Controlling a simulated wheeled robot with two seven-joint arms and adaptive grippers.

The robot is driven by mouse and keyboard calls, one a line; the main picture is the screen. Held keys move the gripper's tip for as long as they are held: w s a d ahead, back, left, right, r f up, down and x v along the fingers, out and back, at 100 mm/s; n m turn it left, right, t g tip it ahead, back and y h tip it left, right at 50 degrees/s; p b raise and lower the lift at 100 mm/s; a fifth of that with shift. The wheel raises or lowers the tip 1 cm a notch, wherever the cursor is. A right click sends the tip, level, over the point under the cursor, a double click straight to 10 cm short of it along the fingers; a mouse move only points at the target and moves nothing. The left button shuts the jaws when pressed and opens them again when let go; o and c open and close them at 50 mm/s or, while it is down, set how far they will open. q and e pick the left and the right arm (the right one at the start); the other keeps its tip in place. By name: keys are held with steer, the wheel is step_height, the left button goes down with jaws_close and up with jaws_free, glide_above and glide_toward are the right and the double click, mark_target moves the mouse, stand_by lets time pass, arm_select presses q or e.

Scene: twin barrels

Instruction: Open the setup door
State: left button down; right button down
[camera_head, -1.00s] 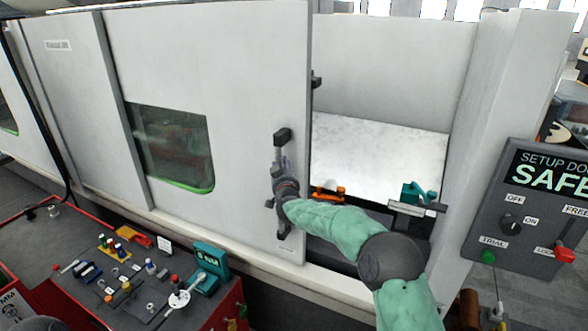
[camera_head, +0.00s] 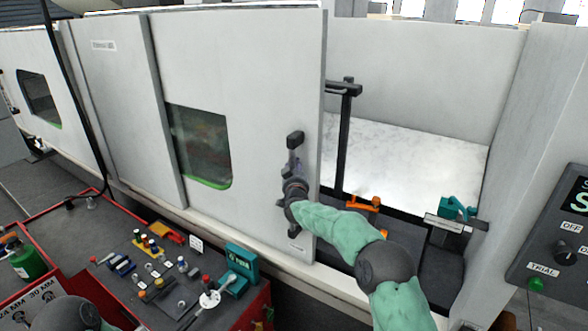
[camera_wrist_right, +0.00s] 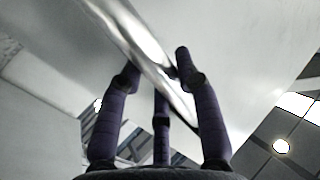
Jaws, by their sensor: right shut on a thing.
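The setup door (camera_head: 255,90) is a large pale grey sliding panel with a dark window (camera_head: 198,145). It stands partly open, with a wide gap to its right and its left part behind the neighbouring panel. Its upright handle (camera_head: 295,139) has black end mounts near the door's right edge. My right gripper (camera_head: 292,186) is shut around the handle's middle. In the right wrist view, dark purple fingers (camera_wrist_right: 160,95) surround the shiny handle bar (camera_wrist_right: 150,45), which runs diagonally. The gripper hides the handle's middle in the head view. My left gripper is not in view.
The opening shows a white interior wall (camera_head: 415,75), a black post (camera_head: 343,140), an orange part (camera_head: 362,204) and a teal vise (camera_head: 457,208). A control panel (camera_head: 550,240) stands at right. A red tool cart (camera_head: 225,315) with several small tools stands in front, below the door.

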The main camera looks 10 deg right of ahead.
steer(key=c, duration=0.8)
jaws_free()
steer(key=shift+d, duration=0.15)
steer(key=shift+c, duration=0.2)
steer(key=shift+s, duration=0.1)
steer(key=s+a, duration=0.2)
steer(key=s, duration=0.9)
steer(key=shift+s, duration=0.4)
